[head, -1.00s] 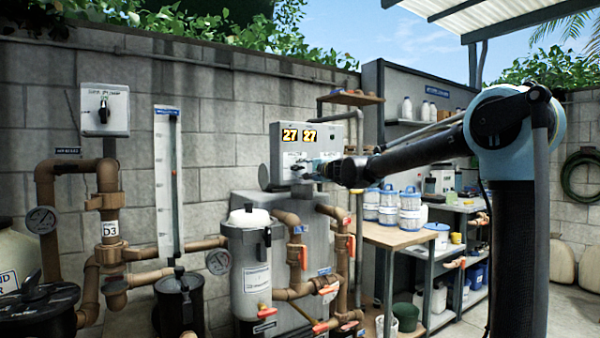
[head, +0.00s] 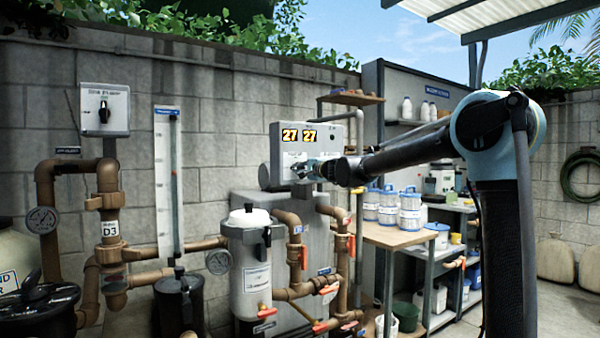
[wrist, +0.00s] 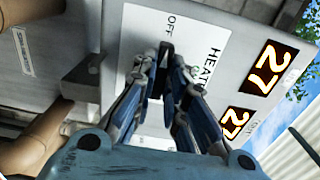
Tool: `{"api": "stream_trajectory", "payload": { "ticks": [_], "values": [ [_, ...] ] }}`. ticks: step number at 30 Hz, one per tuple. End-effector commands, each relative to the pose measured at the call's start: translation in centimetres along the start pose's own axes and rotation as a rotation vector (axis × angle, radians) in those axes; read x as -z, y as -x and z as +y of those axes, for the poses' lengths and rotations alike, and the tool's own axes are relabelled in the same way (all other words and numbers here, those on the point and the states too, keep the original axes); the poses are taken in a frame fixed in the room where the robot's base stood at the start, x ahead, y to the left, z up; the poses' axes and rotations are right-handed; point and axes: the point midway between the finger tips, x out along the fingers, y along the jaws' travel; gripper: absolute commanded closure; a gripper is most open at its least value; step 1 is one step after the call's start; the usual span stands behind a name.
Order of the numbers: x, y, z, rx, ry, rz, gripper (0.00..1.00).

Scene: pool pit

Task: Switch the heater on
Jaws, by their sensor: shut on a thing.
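The heater control box (head: 323,150) is on the wall side in the middle of the head view, with two lit displays reading 27. My gripper (head: 304,170) is at the lower part of its front panel. In the wrist view, the panel (wrist: 135,25) carries the words HEAT and OFF. My gripper's blue fingers (wrist: 165,66) are closed on a small dark knob (wrist: 163,53) just below the OFF mark in the picture. The fingers hide much of the knob, so I cannot tell its exact setting.
A separate switch box (head: 117,120) hangs at the upper left. Brown pipes (head: 48,200) and a white filter housing (head: 248,290) stand below and left. A wooden table (head: 405,237) with white tubs (head: 410,212) is at the right, below my arm.

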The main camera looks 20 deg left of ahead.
Motion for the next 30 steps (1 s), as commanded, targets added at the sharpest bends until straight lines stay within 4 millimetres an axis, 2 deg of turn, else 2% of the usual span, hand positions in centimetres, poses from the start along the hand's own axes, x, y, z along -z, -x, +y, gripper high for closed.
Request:
{"api": "stream_trajectory", "payload": {
  "ticks": [7, 11, 30],
  "values": [
    [-0.04, 0.10, 0.20, 0.000, 0.000, -0.001, 1.00],
    [-0.05, 0.11, 0.23, 0.000, -0.061, -0.001, 1.00],
    [-0.09, 0.12, 0.26, -0.001, -0.703, -0.001, 1.00]
  ]
}}
